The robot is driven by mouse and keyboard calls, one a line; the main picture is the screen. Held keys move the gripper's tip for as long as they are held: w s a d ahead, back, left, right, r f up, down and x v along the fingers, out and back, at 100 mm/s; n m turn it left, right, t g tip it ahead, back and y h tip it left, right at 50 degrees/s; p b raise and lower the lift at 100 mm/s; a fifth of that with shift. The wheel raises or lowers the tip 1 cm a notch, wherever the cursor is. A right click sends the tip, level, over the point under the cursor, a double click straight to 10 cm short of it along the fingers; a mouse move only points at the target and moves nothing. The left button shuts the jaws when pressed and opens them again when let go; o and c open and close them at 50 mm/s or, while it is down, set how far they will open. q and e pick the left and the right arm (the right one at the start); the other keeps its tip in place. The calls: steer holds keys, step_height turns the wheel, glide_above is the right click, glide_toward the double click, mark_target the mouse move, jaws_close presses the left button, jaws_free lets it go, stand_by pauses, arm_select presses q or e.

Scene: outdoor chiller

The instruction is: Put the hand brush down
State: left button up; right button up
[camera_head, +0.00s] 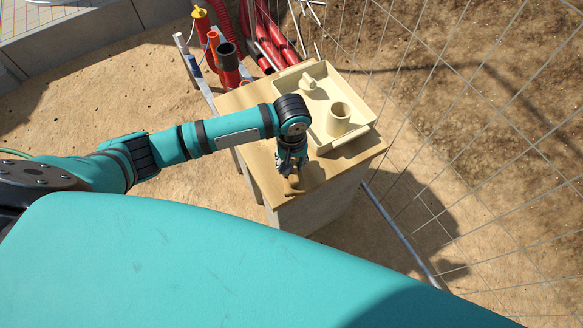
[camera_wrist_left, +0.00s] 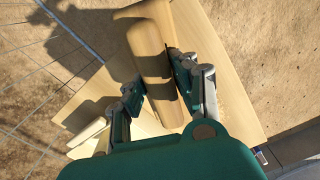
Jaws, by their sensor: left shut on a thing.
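The hand brush (camera_wrist_left: 152,45) is a light wooden piece between the fingers of my left gripper (camera_wrist_left: 155,85) in the left wrist view. In the head view a small tan end of the brush (camera_head: 293,182) shows below my left gripper (camera_head: 291,171), at the front part of the wooden tabletop (camera_head: 331,171). The gripper is shut on the brush. The arm and gripper hide most of the brush in the head view. I cannot tell whether it touches the tabletop. My right gripper is not in view.
A cream tray (camera_head: 363,124) stands on the back of the tabletop, holding a cream cup (camera_head: 339,117) and a small cream piece (camera_head: 309,82). A wire fence (camera_head: 440,110) runs along the right. Red and dark pipes (camera_head: 227,58) stand behind on the left.

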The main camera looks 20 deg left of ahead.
arm_select(q)
steer(key=shift+s+f, duration=0.15)
steer(key=shift+f, duration=1.15)
steer(key=shift+f, duration=0.1)
steer(key=o, duration=1)
step_height(320, 180, up, 12)
steer(key=shift+r, duration=0.1)
steer(key=shift+d, duration=0.15)
